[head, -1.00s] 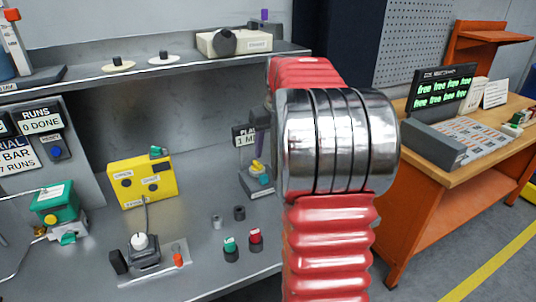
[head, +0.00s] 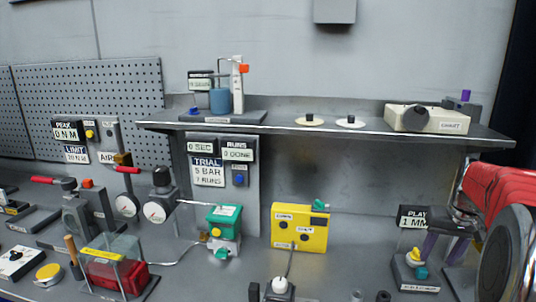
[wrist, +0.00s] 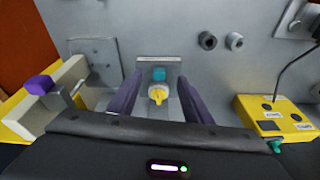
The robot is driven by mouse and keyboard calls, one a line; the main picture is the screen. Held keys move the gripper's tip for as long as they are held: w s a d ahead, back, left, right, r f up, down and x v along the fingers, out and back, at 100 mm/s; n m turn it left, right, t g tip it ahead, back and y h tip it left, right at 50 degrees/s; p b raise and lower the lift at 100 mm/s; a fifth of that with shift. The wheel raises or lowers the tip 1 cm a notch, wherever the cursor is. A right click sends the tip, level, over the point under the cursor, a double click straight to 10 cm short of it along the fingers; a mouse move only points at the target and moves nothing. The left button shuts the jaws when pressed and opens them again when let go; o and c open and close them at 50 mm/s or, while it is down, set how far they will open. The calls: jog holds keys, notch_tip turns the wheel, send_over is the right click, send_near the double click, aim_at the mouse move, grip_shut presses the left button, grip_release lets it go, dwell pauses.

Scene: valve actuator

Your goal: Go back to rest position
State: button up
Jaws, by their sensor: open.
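My gripper (wrist: 159,80) shows in the wrist view as two purple fingers, apart, with nothing held between them. Beyond and between the fingers is a small fixture with a yellow knob (wrist: 158,95) and a teal block (wrist: 158,74); I cannot tell whether the fingers touch it. In the head view the same yellow knob (head: 413,257) stands below the PLAY 1 MM sign (head: 413,217) at the right, with the purple fingers close to its right. My red and silver arm fills the right edge there and hides part of the bench.
A yellow box (head: 300,229) and a green-topped unit (head: 224,222) stand on the bench left of the gripper. A shelf (head: 370,130) runs above, carrying a cream box (head: 428,119). In the wrist view, a purple-knobbed cream device (wrist: 45,100) is close at left.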

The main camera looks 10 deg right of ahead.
jog(key=s+a+n+t, duration=0.1)
jog(key=s+a, duration=0.5)
jog(key=a, duration=0.5)
jog(key=s+a+n+t, duration=0.1)
jog(key=s+a, duration=0.5)
jog(key=a, duration=0.6)
jog(key=s+a+r+n+t, duration=0.1)
jog(key=s+a+n, duration=0.1)
jog(key=s+a, duration=0.5)
jog(key=shift+a+n+y, duration=0.4)
jog(key=shift+a, duration=2.1)
